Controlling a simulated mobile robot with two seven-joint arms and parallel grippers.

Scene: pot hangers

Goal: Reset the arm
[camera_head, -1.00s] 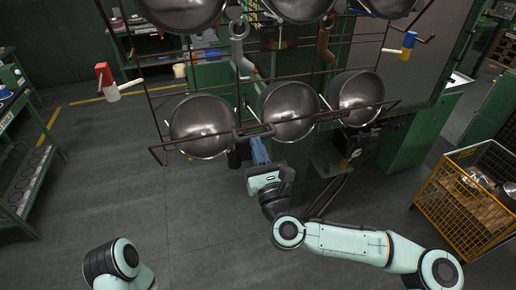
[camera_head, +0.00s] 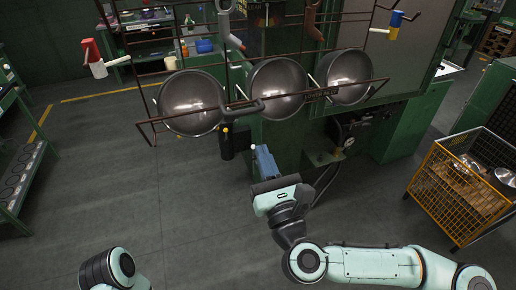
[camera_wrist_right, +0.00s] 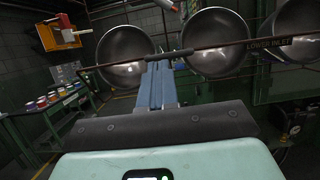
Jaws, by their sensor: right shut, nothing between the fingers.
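My right gripper (camera_head: 261,150) is shut and empty, its blue fingers pointing up toward the pot rack. It also shows in the right wrist view (camera_wrist_right: 158,68), with its fingers together. In the head view the fingertips are below the dark handle (camera_head: 243,106) at the front rail and look apart from it. In the wrist view the same handle (camera_wrist_right: 170,54) lies just beyond the tips. Several metal pots hang in a row: left (camera_head: 190,102), middle (camera_head: 277,88) and right (camera_head: 346,76). My left arm shows only as a link at the bottom left; its gripper is out of view.
The brown rack rail (camera_head: 330,94) runs across in front of the pots. A yellow wire basket (camera_head: 450,190) with metal items stands at the right. Green shelving (camera_head: 30,165) is at the left. The grey floor between is clear.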

